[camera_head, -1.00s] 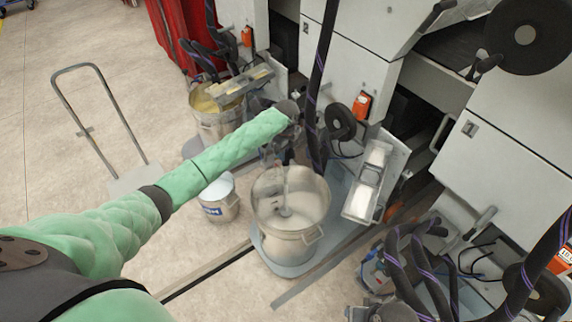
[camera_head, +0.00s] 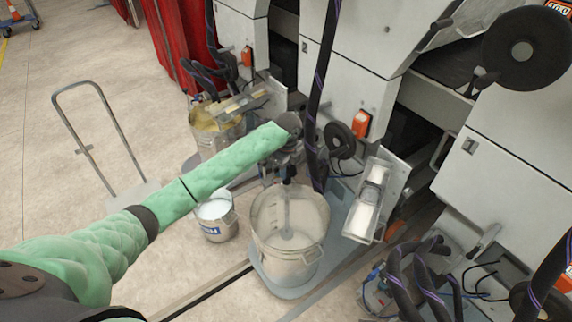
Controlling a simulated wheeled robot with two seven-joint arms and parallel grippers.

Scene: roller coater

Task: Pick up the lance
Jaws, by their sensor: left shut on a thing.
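The lance (camera_head: 286,210) is a grey metal rod standing nearly upright in the large open metal pot (camera_head: 270,262). Its lower end is at the pale liquid in the pot. My left gripper (camera_head: 286,166) is above the pot's far rim, shut on the upper part of the lance. Its fingers are small and partly hidden by my green-sleeved left arm. My right gripper is out of view.
A small white bucket (camera_head: 216,228) stands left of the pot, and a yellowish metal pot (camera_head: 213,140) behind it. White machine cabinets (camera_head: 345,95) and dark hoses (camera_head: 322,90) bound the right side. A trolley handle (camera_head: 88,85) stands left on otherwise open floor.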

